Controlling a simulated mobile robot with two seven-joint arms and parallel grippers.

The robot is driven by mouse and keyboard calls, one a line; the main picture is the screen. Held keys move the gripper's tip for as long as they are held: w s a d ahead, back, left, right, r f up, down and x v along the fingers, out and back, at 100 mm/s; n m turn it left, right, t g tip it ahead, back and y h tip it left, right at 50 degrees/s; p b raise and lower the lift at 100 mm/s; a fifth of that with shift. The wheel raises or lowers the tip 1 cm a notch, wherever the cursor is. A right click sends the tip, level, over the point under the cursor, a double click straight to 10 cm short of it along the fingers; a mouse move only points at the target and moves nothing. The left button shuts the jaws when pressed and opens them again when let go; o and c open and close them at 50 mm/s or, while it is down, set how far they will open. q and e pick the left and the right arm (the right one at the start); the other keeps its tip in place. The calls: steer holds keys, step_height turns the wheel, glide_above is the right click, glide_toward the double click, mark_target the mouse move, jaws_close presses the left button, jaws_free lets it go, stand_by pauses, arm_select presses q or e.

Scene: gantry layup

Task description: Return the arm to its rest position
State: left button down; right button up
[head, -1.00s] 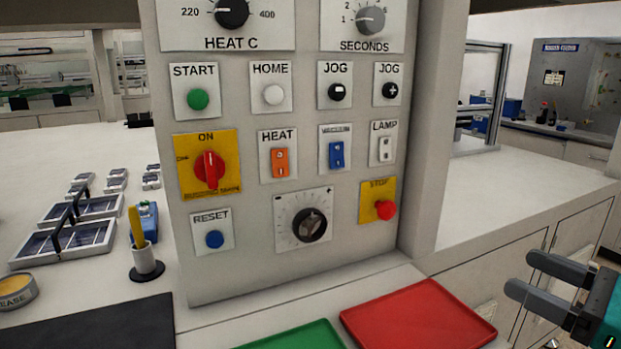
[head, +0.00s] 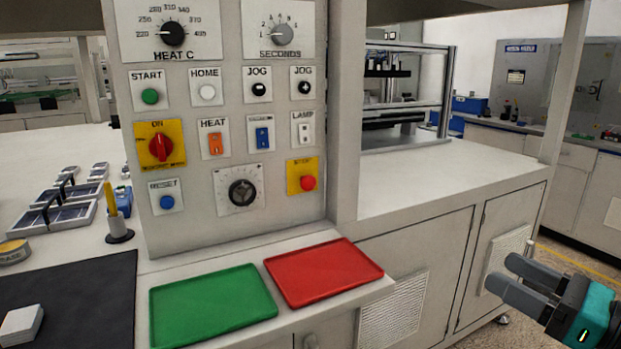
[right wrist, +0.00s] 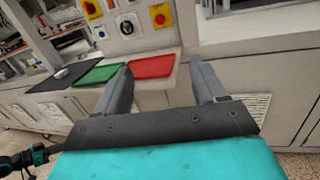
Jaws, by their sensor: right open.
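My right gripper (head: 508,275) is at the lower right of the head view, out in front of the white cabinet doors and to the right of the red tray. It is open, and nothing is between its two grey fingers. In the right wrist view the fingers (right wrist: 160,80) stand wide apart, with the cabinet front and the trays beyond them.
The control panel (head: 230,130) stands upright on the bench. A green tray (head: 213,305) and a red tray (head: 323,272) lie at its foot, both empty. A dark mat (head: 80,300) with a white block (head: 21,325) is at left. Floor is clear at right.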

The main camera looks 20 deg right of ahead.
steer(key=w+a+f+m+h+p, duration=0.1)
steer(key=w+a+f+m+h, duration=0.15)
steer(key=f+m, duration=0.7)
steer(key=w+a+f+m+h+p, duration=0.1)
steer(key=w+a+f+m+h, duration=0.25)
steer(key=m, duration=1.05)
arm_select(q)
steer(key=shift+w+a+r+y+p, duration=0.1)
steer(key=shift+a+r+y+p, duration=0.05)
steer(key=shift+a+r+p, duration=0.3)
steer(key=shift+a+r+y+p, duration=0.15)
steer(key=shift+a+r, duration=0.1)
steer(key=shift+r, duration=0.3)
arm_select(e)
steer(key=s+a+f+m+g+y, duration=0.1)
steer(key=s+a+f+m+g, duration=0.1)
steer(key=a+f+m, duration=0.4)
steer(key=s+a+f+m+g+y, duration=0.1)
steer(key=s+a+f+m+g, duration=0.2)
steer(key=a+f, duration=0.9)
steer(key=m+g, duration=0.2)
steer(key=m, duration=0.1)
steer(key=shift+s+y, duration=0.2)
steer(key=shift+y, duration=0.2)
arm_select(q)
steer(key=shift+d, duration=0.1)
arm_select(e)
steer(key=shift+r+m, duration=0.1)
steer(key=shift+m, duration=0.15)
